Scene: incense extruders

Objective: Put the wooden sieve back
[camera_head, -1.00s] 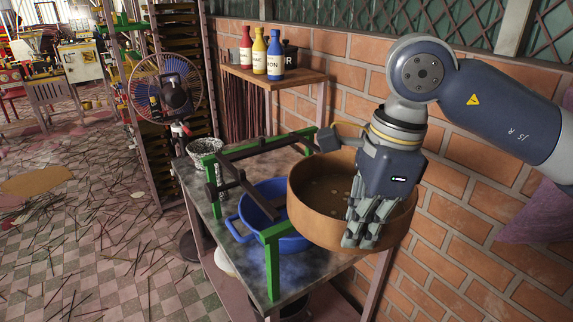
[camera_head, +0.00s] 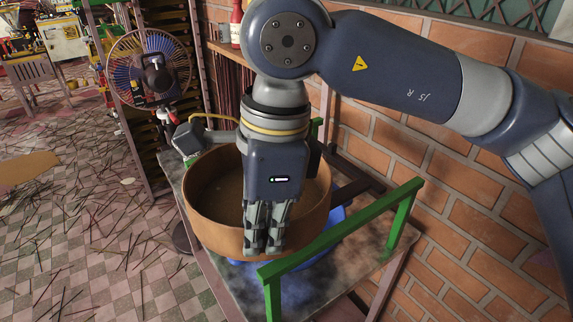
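The wooden sieve (camera_head: 208,226), a round brown drum with a high rim, is upright in the middle of the view. My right gripper (camera_head: 264,238) comes down from above and is shut on the near part of its rim. The sieve is over the stand with green ends (camera_head: 345,232) and dark rails (camera_head: 352,190) on the table. It hides much of the stand, so I cannot tell whether it touches the rails. The blue basin (camera_head: 334,222) shows partly below and behind the sieve. My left gripper is not in view.
The grey table (camera_head: 345,282) carries the stand. A fan (camera_head: 150,68) stands at the upper left beside a dark rack. A brick wall (camera_head: 470,225) bounds the right side. A small shelf with a red bottle (camera_head: 236,25) is behind my arm. Thin sticks litter the tiled floor.

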